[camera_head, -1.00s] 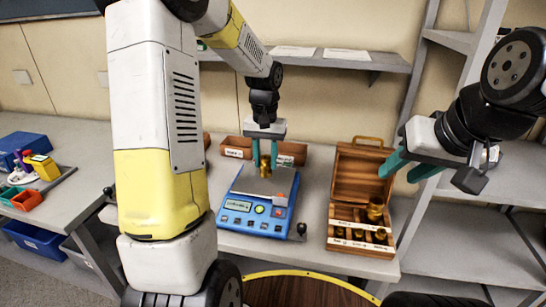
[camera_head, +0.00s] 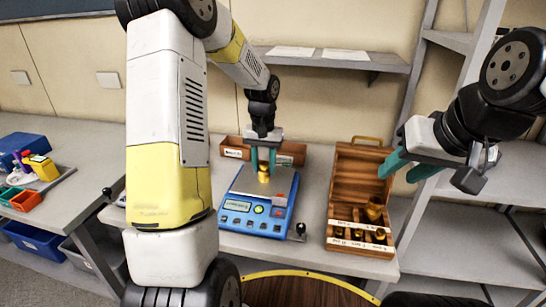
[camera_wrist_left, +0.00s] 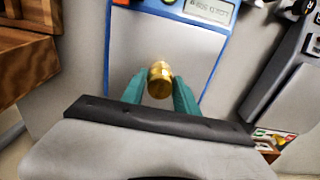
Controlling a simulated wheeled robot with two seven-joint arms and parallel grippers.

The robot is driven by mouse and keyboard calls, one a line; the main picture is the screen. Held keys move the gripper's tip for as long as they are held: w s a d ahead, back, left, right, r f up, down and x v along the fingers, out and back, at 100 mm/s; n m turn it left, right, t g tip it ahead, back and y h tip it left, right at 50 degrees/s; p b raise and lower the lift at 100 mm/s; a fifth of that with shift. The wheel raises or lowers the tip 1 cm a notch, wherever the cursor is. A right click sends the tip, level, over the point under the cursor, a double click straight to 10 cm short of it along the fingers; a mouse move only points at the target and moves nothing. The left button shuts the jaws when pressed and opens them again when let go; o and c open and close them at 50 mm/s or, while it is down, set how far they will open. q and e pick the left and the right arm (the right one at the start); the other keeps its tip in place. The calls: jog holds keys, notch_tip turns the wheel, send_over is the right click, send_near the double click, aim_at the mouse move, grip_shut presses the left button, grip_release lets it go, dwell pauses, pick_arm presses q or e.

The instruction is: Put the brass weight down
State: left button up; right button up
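The brass weight (camera_head: 263,173) is over the grey pan of the blue scale (camera_head: 258,208). My left gripper (camera_head: 263,168) points down with its teal fingers on either side of the weight. In the left wrist view the brass weight (camera_wrist_left: 160,80) sits between the fingertips, which appear to touch it, with the scale's pan (camera_wrist_left: 180,45) behind. I cannot tell whether its base touches the pan. My right gripper (camera_head: 406,170) is open and empty, up at the right beside the wooden weight box (camera_head: 358,245).
The open wooden box holds other brass weights (camera_head: 374,208). Low wooden trays (camera_head: 236,148) with labels stand behind the scale. A shelf (camera_head: 335,60) hangs above. A side table (camera_head: 60,140) with coloured bins is at left. A round wooden surface (camera_head: 300,292) is in front.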

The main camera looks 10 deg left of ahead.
aim_at(264, 162)
pick_arm(q)
jog(key=o, duration=0.3)
jog(key=shift+r, duration=0.1)
notch_tip(264, 162, up, 12)
jog(key=s+r+t, duration=0.3)
jog(key=s+r, duration=0.4)
jog(key=s, duration=0.4)
jog(key=s+t, duration=0.1)
jog(key=s, duration=0.3)
jog(key=s+d+t+h, duration=0.1)
jog(key=s, duration=0.4)
jog(key=s+d+t+h, duration=0.1)
jog(key=s, duration=0.3)
jog(key=shift+s+d, duration=0.1)
jog(key=shift+s, duration=0.05)
dwell(0.7)
